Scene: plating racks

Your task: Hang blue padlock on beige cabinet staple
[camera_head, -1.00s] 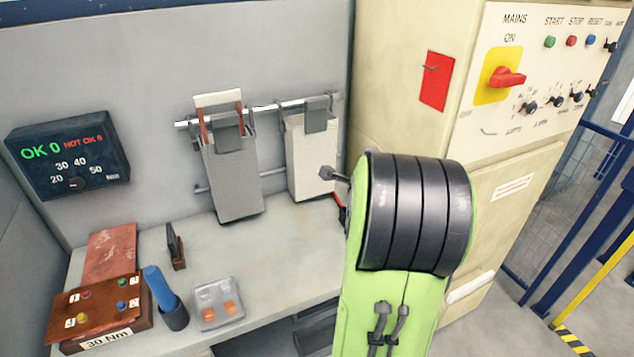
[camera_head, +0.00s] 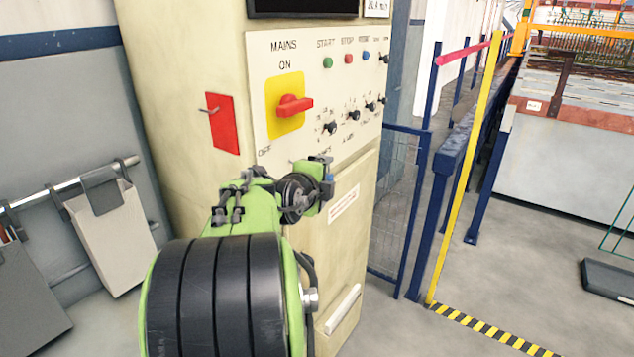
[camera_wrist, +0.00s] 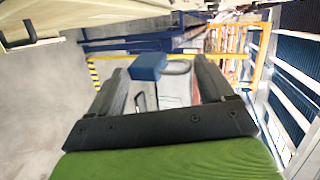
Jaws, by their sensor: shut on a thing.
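The blue padlock (camera_wrist: 147,66) is between the fingers of my gripper (camera_wrist: 163,72) in the wrist view; its grey shackle points right, toward the right finger. In the head view only a small bit of the blue padlock (camera_head: 329,180) shows at my gripper (camera_head: 321,184), which is in front of the beige cabinet (camera_head: 341,230), just below the control panel. A small metal piece below the mains switch, perhaps the staple, is largely hidden by my arm. In the wrist view a dark hooked bar (camera_wrist: 29,30) stands at the upper left; I cannot tell whether it is the staple.
The cabinet carries a red-and-yellow mains switch (camera_head: 290,106), several knobs and a red plate (camera_head: 222,123) with a hook. A white handle (camera_head: 343,309) is low on its front. A blue fence (camera_head: 403,210) stands to the right, with open floor beyond.

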